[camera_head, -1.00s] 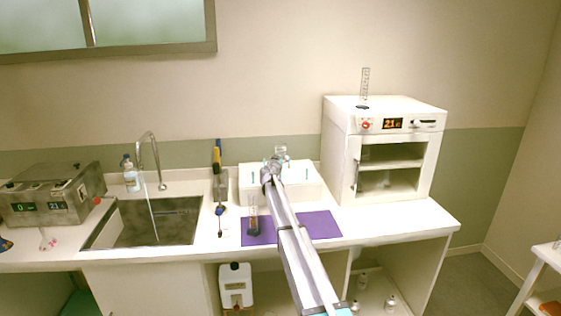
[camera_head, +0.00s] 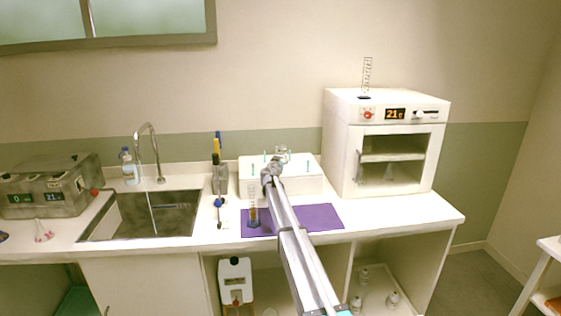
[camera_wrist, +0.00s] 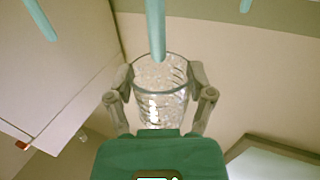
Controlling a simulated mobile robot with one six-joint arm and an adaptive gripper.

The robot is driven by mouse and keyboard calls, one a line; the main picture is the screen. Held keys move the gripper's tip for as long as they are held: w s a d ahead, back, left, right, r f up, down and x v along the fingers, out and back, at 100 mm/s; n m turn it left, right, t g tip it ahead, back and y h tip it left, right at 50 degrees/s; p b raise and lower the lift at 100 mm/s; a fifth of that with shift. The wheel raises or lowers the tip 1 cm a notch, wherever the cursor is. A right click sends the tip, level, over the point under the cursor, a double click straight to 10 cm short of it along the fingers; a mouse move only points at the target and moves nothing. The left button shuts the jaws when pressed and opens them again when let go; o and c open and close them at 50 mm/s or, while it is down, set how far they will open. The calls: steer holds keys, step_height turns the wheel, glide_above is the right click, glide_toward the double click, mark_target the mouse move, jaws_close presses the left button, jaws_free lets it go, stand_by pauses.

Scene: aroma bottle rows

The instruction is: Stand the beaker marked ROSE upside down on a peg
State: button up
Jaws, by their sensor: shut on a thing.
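My gripper (camera_wrist: 160,105) is shut on a clear glass beaker (camera_wrist: 158,90), with one finger on each side of it. No ROSE mark can be read on it. In the head view the beaker (camera_head: 282,151) shows small above the white peg rack (camera_head: 300,185), just beyond my gripper (camera_head: 271,168). The rack bears several thin teal pegs (camera_head: 308,167). The wrist picture seems upside down. In it a teal peg (camera_wrist: 156,25) overlaps the beaker's rim; whether it is inside the beaker or in front of it, I cannot tell.
A purple mat (camera_head: 320,218) lies before the rack, with a small glass vessel with dark and amber contents (camera_head: 254,217) on its left. A white oven (camera_head: 340,150) stands right, a cylinder (camera_head: 367,75) on top. A tool holder (camera_head: 220,182) and the sink (camera_head: 150,215) are left.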

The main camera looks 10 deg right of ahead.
steer(key=shift+f+b, duration=3)
steer(key=shift+f, duration=0.2)
steer(key=o, duration=1.1)
steer(key=shift+r, duration=0.2)
